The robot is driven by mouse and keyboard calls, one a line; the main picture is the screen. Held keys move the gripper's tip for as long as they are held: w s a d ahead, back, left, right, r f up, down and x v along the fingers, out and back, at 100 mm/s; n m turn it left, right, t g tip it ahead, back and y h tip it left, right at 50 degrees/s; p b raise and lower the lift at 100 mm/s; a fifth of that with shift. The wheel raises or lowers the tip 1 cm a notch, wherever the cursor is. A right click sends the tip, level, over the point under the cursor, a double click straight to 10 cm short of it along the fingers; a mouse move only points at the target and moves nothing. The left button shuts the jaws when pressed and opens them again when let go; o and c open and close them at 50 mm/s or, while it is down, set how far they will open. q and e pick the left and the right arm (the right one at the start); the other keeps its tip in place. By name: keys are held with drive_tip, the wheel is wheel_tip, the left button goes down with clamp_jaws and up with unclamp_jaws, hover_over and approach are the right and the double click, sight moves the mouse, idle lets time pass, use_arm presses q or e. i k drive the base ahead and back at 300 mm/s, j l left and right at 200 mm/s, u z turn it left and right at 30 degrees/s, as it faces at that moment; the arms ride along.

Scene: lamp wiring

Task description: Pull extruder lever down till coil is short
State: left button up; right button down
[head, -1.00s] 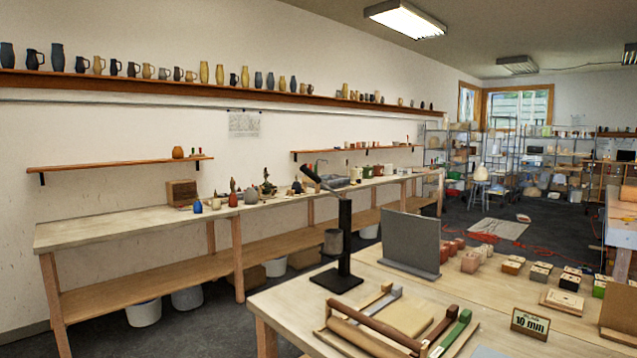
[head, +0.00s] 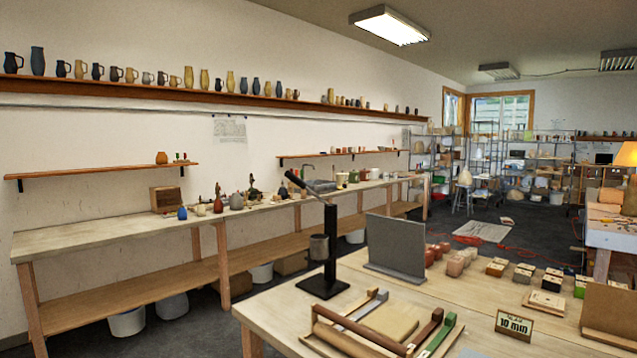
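The extruder (head: 331,245) stands on the near table's left corner, a black post on a flat black base. Its lever (head: 306,190) slopes from the post top up to the left, its free end raised. A grey metal barrel (head: 319,247) hangs at the post's left side. I cannot make out any coil below the barrel at this size. Neither of my grippers is in view.
The near table (head: 275,312) carries a grey upright panel (head: 396,244), wooden rollers and frames (head: 362,335), small blocks (head: 457,262) and a "10 mm" sign (head: 514,326). A long bench (head: 95,236) runs along the wall. Dark floor lies between them.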

sight(289, 174)
drive_tip(key=i+j+z, duration=0.2)
drive_tip(key=z, duration=0.25)
drive_tip(key=i+j+z, duration=0.15)
drive_tip(key=j+z, duration=0.3)
drive_tip(key=i+j+z, duration=0.15)
drive_tip(key=j, duration=0.3)
drive_tip(key=j+z, duration=0.1)
drive_tip(key=j, duration=0.3)
drive_tip(key=i, duration=0.1)
